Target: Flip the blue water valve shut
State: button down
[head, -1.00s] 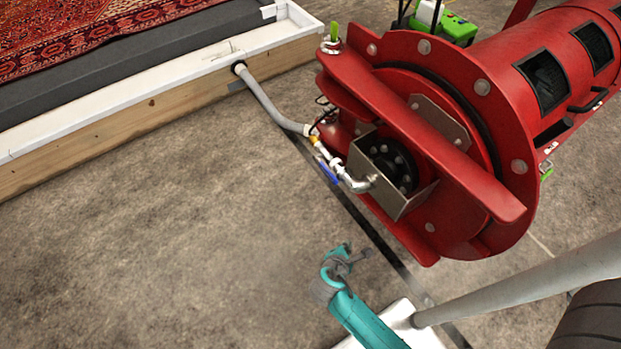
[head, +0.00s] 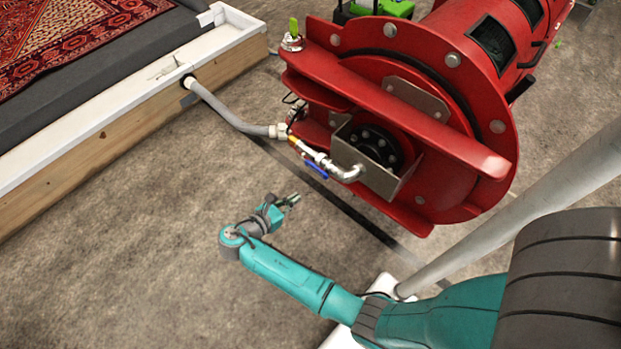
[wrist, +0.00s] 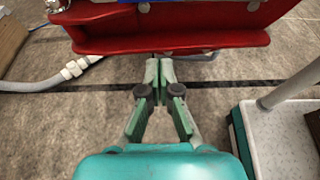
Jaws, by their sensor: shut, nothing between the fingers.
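The blue water valve handle (head: 316,171) is a small lever on the silver pipe fitting at the front of the red machine. In the head view it appears to lie roughly along the pipe. My gripper (head: 293,197) is below and slightly left of the handle in the head view, apart from it. In the wrist view the fingers of my gripper (wrist: 159,66) are closed together at the tips with nothing between them. I cannot clearly make out the valve handle in the wrist view.
The red drum machine (head: 400,120) fills the upper right. A grey hose (head: 228,115) runs from the pipe to the wooden-sided washpit (head: 110,145), where a patterned red rug (head: 70,40) lies. The concrete floor (head: 130,260) at lower left is clear.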

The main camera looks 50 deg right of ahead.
aim_at(312, 167)
jog(key=shift+d, duration=0.1)
jog(key=x, duration=1)
jog(key=shift+r, duration=2)
